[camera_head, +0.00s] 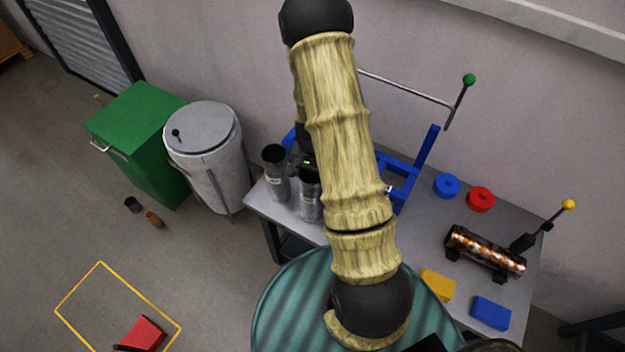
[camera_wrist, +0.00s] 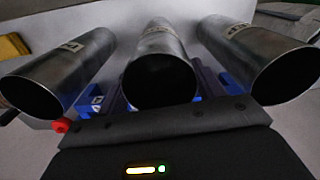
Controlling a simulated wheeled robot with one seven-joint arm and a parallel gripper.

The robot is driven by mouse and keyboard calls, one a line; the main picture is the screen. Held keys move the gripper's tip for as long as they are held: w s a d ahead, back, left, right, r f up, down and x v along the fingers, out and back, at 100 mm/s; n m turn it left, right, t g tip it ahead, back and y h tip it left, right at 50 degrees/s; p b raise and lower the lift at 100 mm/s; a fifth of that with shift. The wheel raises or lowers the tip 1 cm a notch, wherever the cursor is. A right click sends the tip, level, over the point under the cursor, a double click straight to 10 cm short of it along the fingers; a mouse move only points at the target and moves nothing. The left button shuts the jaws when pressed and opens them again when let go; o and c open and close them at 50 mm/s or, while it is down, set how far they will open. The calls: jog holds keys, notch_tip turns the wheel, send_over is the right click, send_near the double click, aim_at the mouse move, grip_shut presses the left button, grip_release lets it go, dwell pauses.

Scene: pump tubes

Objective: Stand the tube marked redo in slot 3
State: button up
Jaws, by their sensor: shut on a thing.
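Three grey metal tubes show in the wrist view: a left tube (camera_wrist: 62,70), a middle tube (camera_wrist: 160,72) and a right tube (camera_wrist: 262,60). Each has a dark open end and a pale label; I cannot read the labels surely. My gripper (camera_wrist: 160,112) is shut on the middle tube, which is centred in front of it. Two tubes show in the head view, one farther left (camera_head: 277,182) and one beside my arm (camera_head: 309,203), both standing on the table. A blue rack (camera_head: 428,150) stands behind my arm, which hides much of it; its slot numbers are not clear.
On the grey table (camera_head: 415,222) are a blue ring (camera_head: 447,186), a red ring (camera_head: 481,199), a copper-coloured cylinder (camera_head: 485,252) on black supports, a yellow block (camera_head: 437,284) and a blue block (camera_head: 491,313). A grey bin (camera_head: 208,155) and green bin (camera_head: 137,140) stand left.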

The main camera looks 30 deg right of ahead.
notch_tip(320, 180, up, 10)
jog(key=shift+f+b, duration=0.1)
jog(key=shift+b, duration=0.6)
dwell(0.4)
